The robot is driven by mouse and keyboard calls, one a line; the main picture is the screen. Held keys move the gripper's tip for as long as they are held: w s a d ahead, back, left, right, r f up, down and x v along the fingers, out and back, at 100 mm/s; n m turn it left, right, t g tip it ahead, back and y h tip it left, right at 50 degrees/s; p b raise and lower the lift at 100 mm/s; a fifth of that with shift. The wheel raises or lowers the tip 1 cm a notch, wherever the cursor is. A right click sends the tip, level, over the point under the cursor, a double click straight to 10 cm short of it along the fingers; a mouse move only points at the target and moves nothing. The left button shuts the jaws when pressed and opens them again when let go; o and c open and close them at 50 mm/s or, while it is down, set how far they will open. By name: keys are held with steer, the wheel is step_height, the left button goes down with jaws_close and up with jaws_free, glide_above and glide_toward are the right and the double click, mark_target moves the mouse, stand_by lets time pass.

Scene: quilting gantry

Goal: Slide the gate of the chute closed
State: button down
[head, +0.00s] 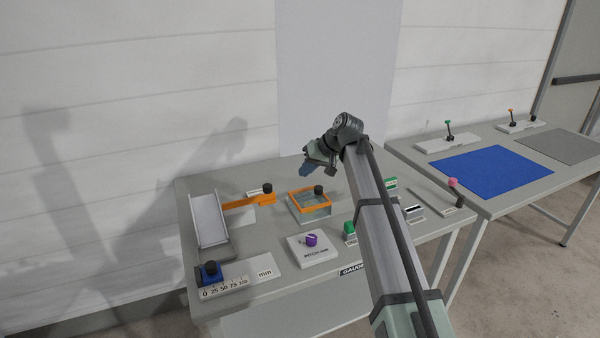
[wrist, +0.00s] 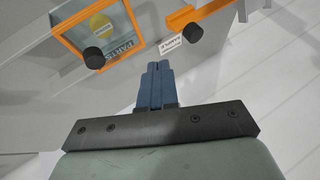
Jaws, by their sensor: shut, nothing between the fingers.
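The chute (head: 208,220) is a pale sloped channel at the left of the near table. Its gate (head: 243,203) is an orange bar reaching out to the right of the chute, with a black knob (head: 267,188) near its right end. In the wrist view part of the gate (wrist: 181,18) and its knob (wrist: 193,32) show at the top right, beside a small label; the chute is out of that view. My gripper (head: 306,170) is shut and empty, raised above the table, up and to the right of the knob. Its blue fingers (wrist: 158,68) are together.
A clear box with an orange-framed lid and black knob (head: 318,190) stands right of the gate. A purple knob on a white plate (head: 311,240) and a blue slider on a scale (head: 211,272) are nearer the front. A second table (head: 500,205) stands right.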

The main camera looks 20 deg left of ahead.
mark_target(249, 198)
steer(key=s+a+f, duration=0.1)
steer(key=a+f, duration=0.5)
steer(key=a, duration=0.2)
steer(key=shift+s+a+f, duration=0.15)
steer(key=shift+s+f, duration=0.1)
steer(key=shift+s, duration=0.05)
steer(key=s+a, duration=0.7)
steer(key=shift+s+a, duration=0.2)
stand_by(0.3)
